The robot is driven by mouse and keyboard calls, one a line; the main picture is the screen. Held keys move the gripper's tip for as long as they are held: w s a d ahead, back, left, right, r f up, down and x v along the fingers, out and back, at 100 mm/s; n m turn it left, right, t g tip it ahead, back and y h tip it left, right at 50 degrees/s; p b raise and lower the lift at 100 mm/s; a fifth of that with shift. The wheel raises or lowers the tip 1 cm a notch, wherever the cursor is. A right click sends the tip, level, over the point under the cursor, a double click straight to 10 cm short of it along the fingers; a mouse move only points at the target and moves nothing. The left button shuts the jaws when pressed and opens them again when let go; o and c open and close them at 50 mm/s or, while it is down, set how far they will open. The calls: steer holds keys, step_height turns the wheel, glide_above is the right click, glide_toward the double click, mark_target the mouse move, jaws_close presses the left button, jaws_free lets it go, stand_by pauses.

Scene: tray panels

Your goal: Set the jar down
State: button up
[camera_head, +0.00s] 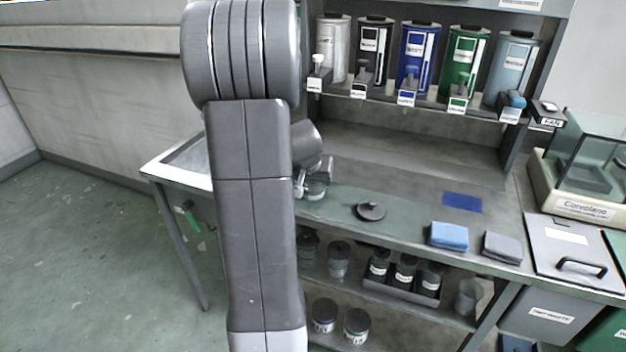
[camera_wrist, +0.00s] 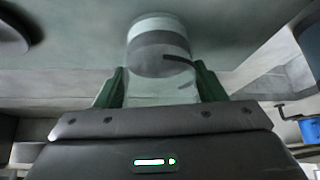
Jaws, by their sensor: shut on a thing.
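A clear glass jar (camera_wrist: 158,48) with a dark grey band or filling stands between the green fingers of my gripper (camera_wrist: 160,86) in the wrist view. The fingers are shut on its sides. In the head view the jar (camera_head: 315,191) shows small at the bench top, just right of my arm, with my gripper (camera_head: 304,182) beside it, partly hidden by my arm. The jar is low over or on the green-grey bench top (camera_head: 335,208); I cannot tell whether its base touches.
A dark round lid with a knob (camera_head: 371,211) lies right of the jar. A blue mat (camera_head: 462,202), a blue cloth (camera_head: 448,236) and a grey cloth (camera_head: 502,247) lie farther right. Dispensers (camera_head: 412,60) line the shelf above. A glass-sided balance (camera_head: 585,180) stands at the right.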

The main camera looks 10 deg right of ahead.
steer(key=shift+f, duration=0.15)
steer(key=o, duration=1.3)
steer(key=shift+c, duration=0.2)
steer(key=shift+r, duration=0.35)
steer(key=v, duration=1.1)
steer(key=shift+s+r+p, duration=0.25)
steer(key=shift+p, duration=0.1)
steer(key=shift+a, duration=0.1)
